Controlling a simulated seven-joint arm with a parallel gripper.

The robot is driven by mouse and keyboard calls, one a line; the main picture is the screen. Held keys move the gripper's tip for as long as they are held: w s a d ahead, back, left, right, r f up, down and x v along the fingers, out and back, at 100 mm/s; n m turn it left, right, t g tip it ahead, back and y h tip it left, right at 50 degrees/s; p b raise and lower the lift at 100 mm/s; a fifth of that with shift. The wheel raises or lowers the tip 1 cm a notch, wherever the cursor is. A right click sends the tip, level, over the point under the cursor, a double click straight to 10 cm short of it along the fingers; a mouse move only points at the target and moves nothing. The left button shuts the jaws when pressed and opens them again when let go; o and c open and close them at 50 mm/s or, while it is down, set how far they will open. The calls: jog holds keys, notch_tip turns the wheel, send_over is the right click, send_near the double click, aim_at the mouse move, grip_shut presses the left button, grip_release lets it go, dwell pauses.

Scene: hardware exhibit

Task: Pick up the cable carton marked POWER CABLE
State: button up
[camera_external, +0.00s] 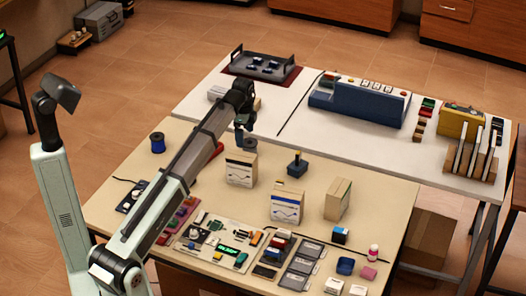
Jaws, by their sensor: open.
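Three small cartons stand upright on the near beige table. One white and tan carton (241,172) is left of the others, a second carton (286,208) with a dark band and curved line print is near the middle, and a plainer tan carton (338,199) is to the right, turned at an angle. Their lettering is too small to read, so I cannot tell which says POWER CABLE. My gripper (245,142) is open, pointing down, and appears just above or behind the left carton. The fingertips are small and partly hard to make out.
A dark joystick-like item (297,164) stands between the left and right cartons. A blue spool (158,142) is at the left. Circuit boards (221,243) and small parts crowd the front edge. A white table (350,135) behind holds a blue machine (358,104).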

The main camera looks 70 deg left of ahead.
aim_at(241, 156)
jog(key=f, duration=0.5)
jog(key=s+f, duration=0.1)
jog(key=f, duration=0.2)
jog(key=shift+a+f, duration=0.2)
jog(key=shift+a, duration=0.2)
jog(key=shift+s+d+f, duration=0.1)
jog(key=shift+s+f, duration=0.05)
jog(key=shift+f, duration=2.5)
jog(key=c, duration=1.2)
